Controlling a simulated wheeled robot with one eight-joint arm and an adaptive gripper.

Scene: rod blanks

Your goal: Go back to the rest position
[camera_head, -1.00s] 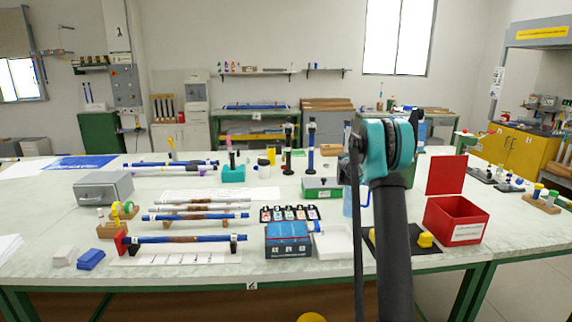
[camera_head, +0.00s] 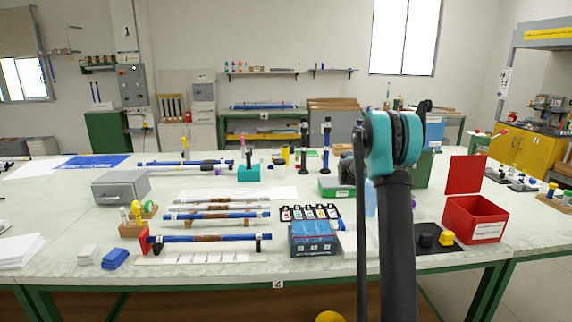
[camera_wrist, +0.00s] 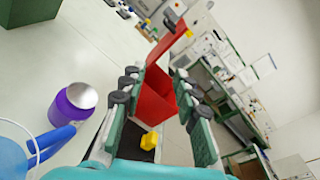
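My gripper (camera_wrist: 158,80) shows in the wrist view with its two grey-green fingers spread apart and nothing between them. In the head view my raised arm stands right of centre, and the gripper itself is not clearly visible there. Blue rods with brown middles lie on the bench: one in front (camera_head: 205,238) on a white base, one behind it (camera_head: 217,215). A longer blue rod (camera_head: 185,164) lies farther back. In the wrist view, a red box (camera_wrist: 155,100) and a yellow piece (camera_wrist: 149,141) show beyond the fingers, apart from them.
An open red bin (camera_head: 474,220) stands on the right of the bench (camera_head: 60,205). A blue box (camera_head: 314,238) is at the front centre, and a grey case (camera_head: 120,186) at left. A purple-rimmed container (camera_wrist: 76,108) shows left of the gripper in the wrist view.

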